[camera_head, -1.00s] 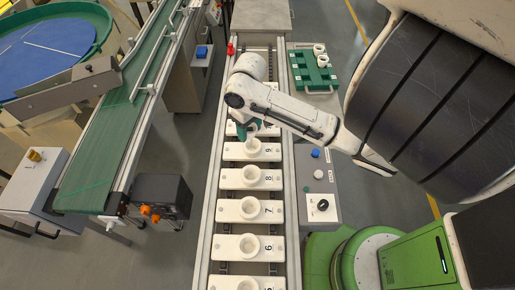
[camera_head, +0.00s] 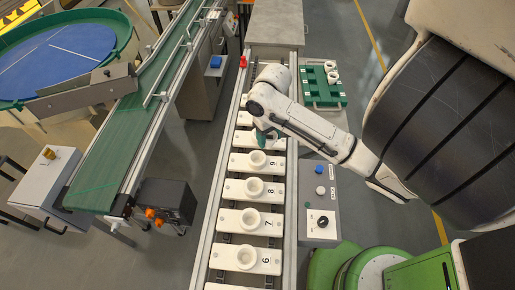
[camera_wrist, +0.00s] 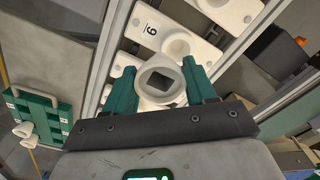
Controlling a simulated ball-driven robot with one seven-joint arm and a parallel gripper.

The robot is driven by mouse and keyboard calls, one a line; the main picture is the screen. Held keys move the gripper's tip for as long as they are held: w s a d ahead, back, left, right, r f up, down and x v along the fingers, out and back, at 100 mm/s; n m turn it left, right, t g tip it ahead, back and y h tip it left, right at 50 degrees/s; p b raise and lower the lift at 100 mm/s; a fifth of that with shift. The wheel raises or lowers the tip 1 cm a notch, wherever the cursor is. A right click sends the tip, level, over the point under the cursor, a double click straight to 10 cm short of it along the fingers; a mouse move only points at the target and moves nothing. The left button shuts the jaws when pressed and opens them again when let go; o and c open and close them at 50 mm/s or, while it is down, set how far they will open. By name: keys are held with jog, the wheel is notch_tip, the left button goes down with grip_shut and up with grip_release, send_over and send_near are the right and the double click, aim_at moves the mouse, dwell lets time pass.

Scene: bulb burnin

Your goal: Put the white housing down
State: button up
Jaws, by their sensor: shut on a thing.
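My gripper (camera_wrist: 160,84) is shut on the white housing (camera_wrist: 145,86), a ring-shaped piece with a dark square opening, between its two green fingers in the wrist view. The housing is above the row of white plates, close to the plate marked 9 (camera_wrist: 146,16) and its white cup; I cannot tell whether it touches anything below. In the head view my gripper (camera_head: 265,137) is just beyond the cup of plate 9 (camera_head: 238,163). The arm hides the housing there. Plates 8 (camera_head: 234,189), 7 (camera_head: 229,219) and 6 (camera_head: 222,257) each carry a white cup.
A green tray (camera_head: 312,88) with white pieces stands right of the rail line. A control box (camera_head: 320,200) with knobs is beside the rail. A green conveyor (camera_head: 120,150) and blue round feeder (camera_head: 60,60) are on the left. A red part (camera_head: 243,62) is at the rail's far end.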

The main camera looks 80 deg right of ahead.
jog(key=shift+w+a+f+p, duration=0.15)
jog(key=shift+w+f, duration=0.5)
jog(key=shift+f, duration=0.65)
jog(key=shift+w+d+f+p, duration=0.15)
jog(key=shift+w+f, duration=0.5)
jog(key=shift+f, duration=0.7)
jog(key=shift+w+a+f+p, duration=0.15)
jog(key=shift+w+f, duration=0.5)
jog(key=shift+f, duration=0.65)
jog(key=shift+f, duration=0.6)
jog(key=o, duration=1)
